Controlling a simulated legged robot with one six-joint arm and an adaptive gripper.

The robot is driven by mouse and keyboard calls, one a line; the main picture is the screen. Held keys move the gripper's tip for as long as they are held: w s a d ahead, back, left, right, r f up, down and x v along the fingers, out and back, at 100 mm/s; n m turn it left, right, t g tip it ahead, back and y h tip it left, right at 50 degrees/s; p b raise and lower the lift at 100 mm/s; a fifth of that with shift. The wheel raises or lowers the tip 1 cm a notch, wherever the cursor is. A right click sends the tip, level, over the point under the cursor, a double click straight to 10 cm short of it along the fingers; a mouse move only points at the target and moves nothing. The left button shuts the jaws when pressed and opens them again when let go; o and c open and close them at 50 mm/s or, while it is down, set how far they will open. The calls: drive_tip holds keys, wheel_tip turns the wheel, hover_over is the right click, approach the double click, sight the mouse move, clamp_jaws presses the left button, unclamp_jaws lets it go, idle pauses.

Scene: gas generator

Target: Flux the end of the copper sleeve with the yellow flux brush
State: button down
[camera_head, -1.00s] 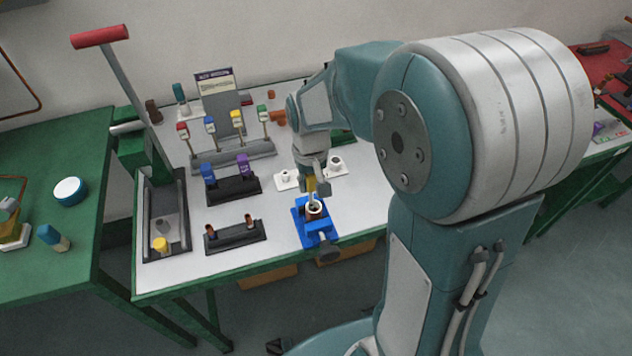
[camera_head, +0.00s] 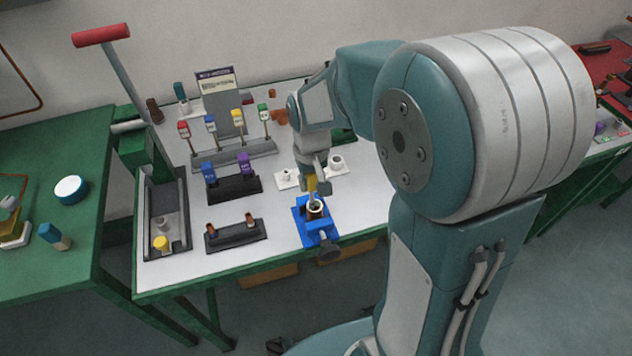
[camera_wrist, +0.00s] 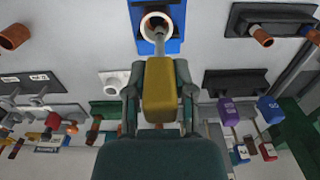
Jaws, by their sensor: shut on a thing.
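My gripper (camera_head: 314,185) is shut on the yellow flux brush (camera_head: 312,184), just above the blue vise. In the wrist view, my gripper (camera_wrist: 160,92) holds the brush's yellow handle (camera_wrist: 160,88) between both fingers. The brush's grey stem points to the copper sleeve (camera_wrist: 156,22), and its tip overlaps the sleeve's open end. Whether the bristles touch the rim cannot be told. The copper sleeve (camera_head: 315,211) stands upright in the blue vise (camera_head: 317,231), its open end facing up.
A dark holder (camera_head: 235,237) with two copper pieces stands left of the vise. Behind it is a rack (camera_head: 233,190) with blue and purple tools. White fittings (camera_head: 286,178) lie near my gripper. A long-handled lever device (camera_head: 165,215) stands at the bench's left.

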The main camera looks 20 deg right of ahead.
drive_tip(key=shift+s+a, duration=0.25)
drive_tip(key=shift+a, duration=0.1)
drive_tip(key=shift+r, duration=3.05)
